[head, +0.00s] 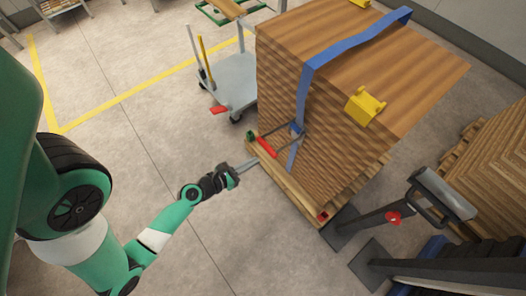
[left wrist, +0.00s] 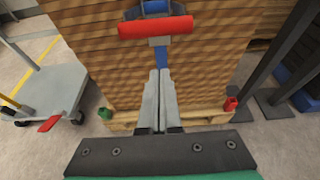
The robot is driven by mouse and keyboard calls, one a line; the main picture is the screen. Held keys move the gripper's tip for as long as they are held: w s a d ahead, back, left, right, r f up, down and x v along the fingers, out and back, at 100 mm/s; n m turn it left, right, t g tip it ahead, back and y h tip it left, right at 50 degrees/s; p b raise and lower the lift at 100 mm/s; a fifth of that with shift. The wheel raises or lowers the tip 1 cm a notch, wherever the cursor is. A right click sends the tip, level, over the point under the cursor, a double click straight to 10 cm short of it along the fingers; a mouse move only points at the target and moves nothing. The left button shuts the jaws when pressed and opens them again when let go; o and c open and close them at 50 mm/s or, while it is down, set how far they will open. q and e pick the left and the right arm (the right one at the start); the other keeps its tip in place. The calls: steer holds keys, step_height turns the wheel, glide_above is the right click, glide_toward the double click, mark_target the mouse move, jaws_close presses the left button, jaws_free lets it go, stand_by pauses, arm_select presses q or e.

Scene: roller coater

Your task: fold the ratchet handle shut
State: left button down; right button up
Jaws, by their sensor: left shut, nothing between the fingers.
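The ratchet (head: 297,130) sits on a blue strap (head: 303,95) that runs over the board stack and down its near face. Its handle ends in a red grip (head: 266,147) and stands out from the stack face. In the left wrist view the red grip (left wrist: 156,27) lies crosswise, above my fingertips in the picture. My left gripper (head: 252,163) is shut and empty, its fingers pointing at the stack just below the grip; its two fingers lie together in the left wrist view (left wrist: 159,78). I cannot tell whether they touch anything. My right gripper is not in view.
The board stack (head: 275,85) stands on a wooden pallet (head: 290,187) with a green and a red piece at its corners. A grey cart (head: 233,82) stands behind left. A pallet-jack-like handle (head: 442,193) rises at right.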

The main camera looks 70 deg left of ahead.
arm_select(q)
steer(key=w, duration=0.1)
steer(key=w+a+r, duration=0.1)
steer(key=w, duration=0.1)
steer(key=w+a, duration=0.1)
steer(key=shift+w+r+p, duration=0.3)
steer(key=shift+w, duration=0.05)
